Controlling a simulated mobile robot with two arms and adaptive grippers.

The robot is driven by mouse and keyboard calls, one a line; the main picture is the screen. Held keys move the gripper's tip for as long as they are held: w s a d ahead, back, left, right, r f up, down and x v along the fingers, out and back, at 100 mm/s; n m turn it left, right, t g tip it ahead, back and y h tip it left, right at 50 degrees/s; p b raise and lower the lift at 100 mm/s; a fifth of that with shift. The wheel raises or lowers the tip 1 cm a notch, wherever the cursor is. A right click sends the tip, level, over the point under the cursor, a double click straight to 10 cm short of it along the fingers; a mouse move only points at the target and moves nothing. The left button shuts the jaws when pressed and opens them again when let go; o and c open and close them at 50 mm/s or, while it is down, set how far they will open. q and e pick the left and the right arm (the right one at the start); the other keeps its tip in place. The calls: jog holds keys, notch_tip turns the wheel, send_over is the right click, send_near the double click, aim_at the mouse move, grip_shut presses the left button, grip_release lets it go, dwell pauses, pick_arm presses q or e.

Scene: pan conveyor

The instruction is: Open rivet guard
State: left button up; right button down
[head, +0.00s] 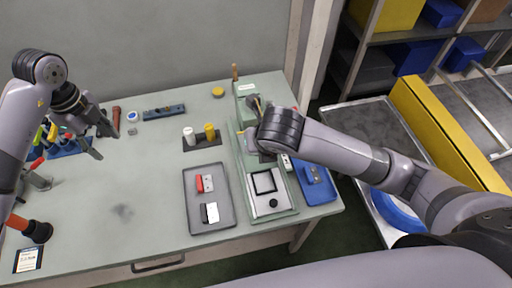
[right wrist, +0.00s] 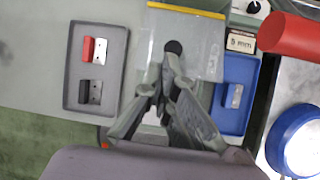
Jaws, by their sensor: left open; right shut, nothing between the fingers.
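The rivet station (head: 283,211) is a green-based fixture at the right of the table, with a pale plate, a dark square frame and a black round knob. In the right wrist view, a clear panel with a yellow strip (right wrist: 186,10), seemingly the rivet guard, lies over it; a dark round spot (right wrist: 173,46) shows there. My right gripper (right wrist: 168,65) is shut and empty, its fingertips over the panel's lower part; contact cannot be told. In the head view my right wrist hides the fingers and part of the station. My left gripper (head: 107,138) is open and empty above the table's left side.
A grey tray (head: 226,224) with red and black parts lies left of the station. A blue tray (head: 325,190) lies right of it. A dark holder (head: 202,143) with white and yellow pieces stands behind the grey tray. The table middle is clear.

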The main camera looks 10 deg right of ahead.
notch_tip(320, 180, up, 9)
jog(key=w, duration=0.2)
jog(key=shift+w+d+r, duration=0.15)
jog(key=shift+w+d, duration=0.1)
jog(key=shift+d, duration=0.1)
dwell(2.0)
